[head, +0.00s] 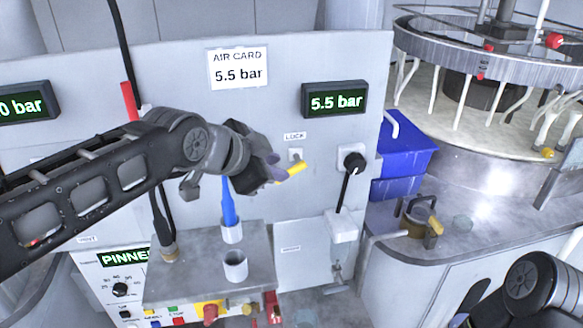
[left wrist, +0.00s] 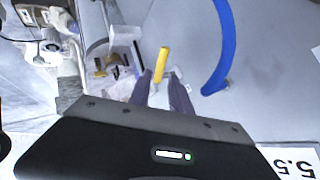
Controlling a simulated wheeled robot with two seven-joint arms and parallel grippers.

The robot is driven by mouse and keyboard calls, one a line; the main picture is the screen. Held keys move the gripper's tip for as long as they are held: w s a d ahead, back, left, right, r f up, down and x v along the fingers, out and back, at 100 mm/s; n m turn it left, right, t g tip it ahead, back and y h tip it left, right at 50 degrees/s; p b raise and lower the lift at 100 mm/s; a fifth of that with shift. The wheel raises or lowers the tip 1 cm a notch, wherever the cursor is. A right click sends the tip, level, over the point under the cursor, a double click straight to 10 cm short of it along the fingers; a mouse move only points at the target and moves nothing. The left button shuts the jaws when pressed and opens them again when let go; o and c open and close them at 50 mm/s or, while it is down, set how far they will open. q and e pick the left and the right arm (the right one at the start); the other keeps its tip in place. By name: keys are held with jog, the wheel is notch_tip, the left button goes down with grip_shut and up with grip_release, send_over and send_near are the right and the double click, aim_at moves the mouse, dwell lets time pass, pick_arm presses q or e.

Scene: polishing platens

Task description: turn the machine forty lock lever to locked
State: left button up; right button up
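The yellow lock lever (head: 297,168) sits on the grey panel just below the LOCK label (head: 295,136). It slants, its upper end to the right. My left gripper (head: 277,175) is at the lever's lower left end and hides part of it. In the left wrist view the yellow lever (left wrist: 162,62) stands between the tips of the two purple-grey fingers (left wrist: 161,80), with a gap visible on both sides. The fingers are apart. My right arm shows at the lower right of the head view, but its gripper is out of view.
A black knob with a handle (head: 354,162) is right of the lever. A blue tool (head: 228,205) stands in a holder below my left wrist. A 5.5 bar display (head: 335,100) is above. A blue bin (head: 405,150) and round platen machine (head: 480,65) are at right.

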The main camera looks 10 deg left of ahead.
aim_at(292, 168)
pick_arm(q)
jog(key=p+x, duration=0.2)
jog(key=x, duration=0.5)
jog(key=shift+r, duration=0.1)
jog(key=shift+w+d+f, duration=0.15)
jog(key=shift+w+f, duration=0.25)
grip_shut()
